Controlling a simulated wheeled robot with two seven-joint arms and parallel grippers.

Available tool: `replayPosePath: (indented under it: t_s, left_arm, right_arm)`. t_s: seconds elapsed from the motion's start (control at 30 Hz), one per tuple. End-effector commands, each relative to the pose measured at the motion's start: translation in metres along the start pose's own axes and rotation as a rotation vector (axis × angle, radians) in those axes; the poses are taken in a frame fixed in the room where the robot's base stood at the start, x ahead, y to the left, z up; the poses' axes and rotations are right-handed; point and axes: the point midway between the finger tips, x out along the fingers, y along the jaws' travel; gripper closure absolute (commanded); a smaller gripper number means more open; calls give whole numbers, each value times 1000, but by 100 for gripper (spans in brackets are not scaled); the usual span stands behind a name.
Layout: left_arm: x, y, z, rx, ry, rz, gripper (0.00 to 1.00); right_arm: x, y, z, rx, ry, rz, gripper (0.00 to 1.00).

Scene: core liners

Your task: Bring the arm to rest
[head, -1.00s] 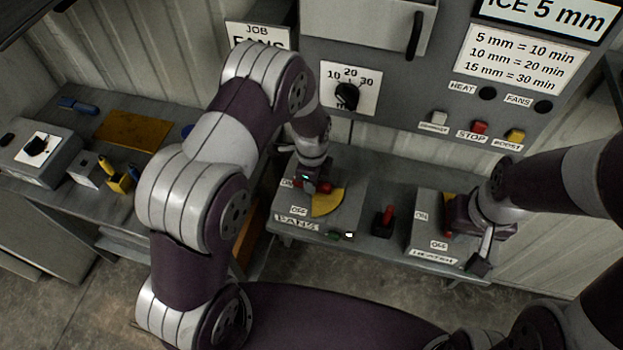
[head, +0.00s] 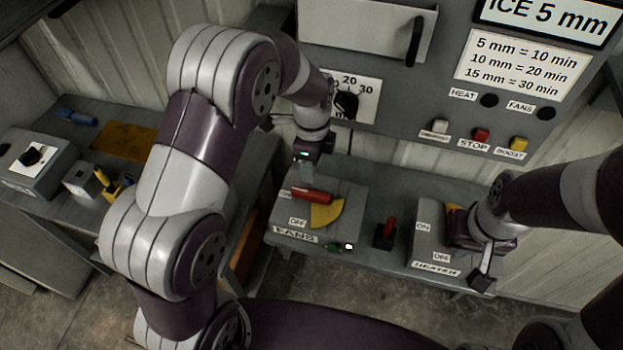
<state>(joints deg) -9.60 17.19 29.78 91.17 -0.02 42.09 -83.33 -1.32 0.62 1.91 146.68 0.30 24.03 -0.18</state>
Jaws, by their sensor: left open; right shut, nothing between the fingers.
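My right gripper (head: 484,270) is shut and empty at the right front of the heater box (head: 425,240). My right wrist hides most of that box's lever and part of its yellow plate.
A short red-handled lever (head: 388,232) stands between the boxes. The wall panel carries a dial (head: 346,104), partly behind my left arm, and STOP (head: 480,135) and BOOST (head: 518,144) buttons. The left bench holds a grey dial box (head: 40,170) and a yellow plate (head: 127,141).

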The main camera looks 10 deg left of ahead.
Motion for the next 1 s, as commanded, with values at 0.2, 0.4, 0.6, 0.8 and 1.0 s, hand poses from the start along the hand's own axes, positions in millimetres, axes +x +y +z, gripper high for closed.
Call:
replayPosePath:
  t_s: [0.2,0.4,0.6,0.8,1.0]
  left_arm:
    - [-10,0,0,0,0,2,51]
    - [-10,0,0,0,0,1,51]
    - [-10,0,0,-6,0,1,51]
    - [1,19,2,-504,3,-7,51]
    - [-21,108,31,-1387,44,-45,51]
  right_arm:
    - [1,0,0,0,0,0,100]
    - [1,0,0,0,0,0,100]
    - [1,0,0,0,0,0,100]
    - [1,0,0,0,0,0,100]
    - [1,0,0,0,0,0,100]
